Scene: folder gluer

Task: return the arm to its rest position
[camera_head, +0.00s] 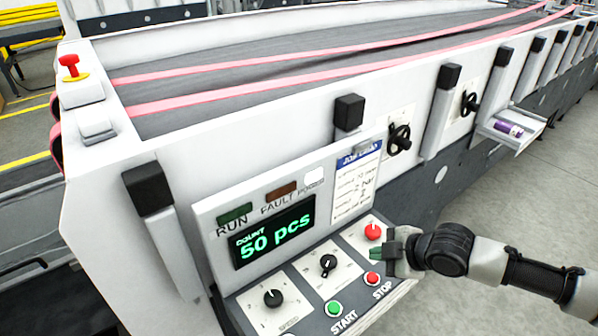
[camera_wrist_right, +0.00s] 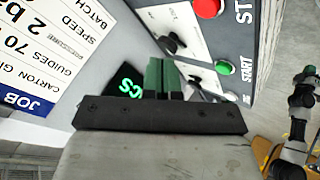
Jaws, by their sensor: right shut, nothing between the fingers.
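My right gripper (camera_head: 378,253) reaches in from the right over the control panel's sloped lower face. Its fingers are shut and empty, close to the red knob (camera_head: 373,232) and above the red STOP button (camera_head: 372,279); I cannot tell whether they touch anything. In the right wrist view the green-tipped fingers (camera_wrist_right: 162,78) are together, with the panel beyond them. My left arm (camera_wrist_right: 298,110) shows at the right edge of that view, its gripper too small to read. The head view does not show it.
The panel display (camera_head: 275,235) reads 50 pcs. A green START button (camera_head: 333,308) and black dials (camera_head: 272,298) sit on the panel. Black handwheels (camera_head: 399,139) stick out from the machine's side. A small tray (camera_head: 516,136) holds a purple bottle (camera_head: 508,128). Floor at right is clear.

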